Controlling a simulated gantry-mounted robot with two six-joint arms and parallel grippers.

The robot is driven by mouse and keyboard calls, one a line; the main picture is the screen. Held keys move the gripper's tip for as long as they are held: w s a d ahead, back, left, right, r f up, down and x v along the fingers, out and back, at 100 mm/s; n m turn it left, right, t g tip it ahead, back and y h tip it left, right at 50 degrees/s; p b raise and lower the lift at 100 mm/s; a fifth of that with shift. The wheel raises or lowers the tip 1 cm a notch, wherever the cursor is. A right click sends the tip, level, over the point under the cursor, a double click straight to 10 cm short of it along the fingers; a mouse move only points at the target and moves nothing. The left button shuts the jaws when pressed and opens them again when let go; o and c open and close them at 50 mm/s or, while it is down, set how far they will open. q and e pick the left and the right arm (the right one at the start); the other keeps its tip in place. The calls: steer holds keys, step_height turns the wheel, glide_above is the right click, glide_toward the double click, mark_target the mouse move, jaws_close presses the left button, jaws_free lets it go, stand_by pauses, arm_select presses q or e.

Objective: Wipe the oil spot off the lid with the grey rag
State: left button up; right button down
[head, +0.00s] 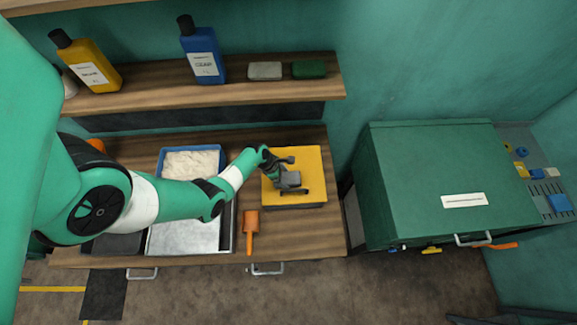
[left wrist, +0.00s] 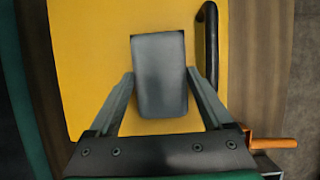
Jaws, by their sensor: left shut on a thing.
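The yellow lid (head: 312,162) lies on the wooden bench, right of the metal trays, and fills much of the left wrist view (left wrist: 90,60). It has a dark bar handle (left wrist: 211,45). My left gripper (head: 289,180) is over the lid and shut on the grey rag (left wrist: 160,75), a folded block between its fingers. The rag is at or just above the lid; I cannot tell if it touches. No oil spot shows on the visible lid; the rag and gripper hide part of it. My right gripper is not in view.
A blue tray of pale powder (head: 192,162) and a metal tray (head: 188,237) are to the left, under my arm. A shelf (head: 140,98) with bottles hangs behind. A green cabinet (head: 440,180) stands right.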

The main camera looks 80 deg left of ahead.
mark_target(283, 156)
arm_select(q)
steer(key=shift+a+f, duration=0.25)
steer(key=shift+w+a+b, duration=0.1)
steer(key=shift+a+b, duration=0.6)
steer(key=shift+a, duration=0.3)
steer(key=shift+w+a+r, duration=0.1)
steer(key=shift+a+r, duration=0.1)
steer(key=shift+a, duration=0.3)
steer(key=shift+w+a+b, duration=0.15)
steer(key=shift+a+b, duration=0.4)
steer(key=shift+a, duration=0.15)
steer(key=shift+w+a+b, duration=0.15)
steer(key=shift+a+b, duration=0.35)
steer(key=shift+a, duration=0.2)
steer(key=shift+a+r, duration=0.15)
steer(key=shift+a, duration=0.2)
steer(key=shift+w+a+f+b, duration=0.25)
steer(key=shift+a+b, duration=0.25)
steer(key=shift+b, duration=0.15)
steer(key=shift+w+a+f+b, duration=0.1)
steer(key=shift+a+b, duration=0.7)
steer(key=shift+a, duration=0.45)
steer(key=shift+r, duration=0.2)
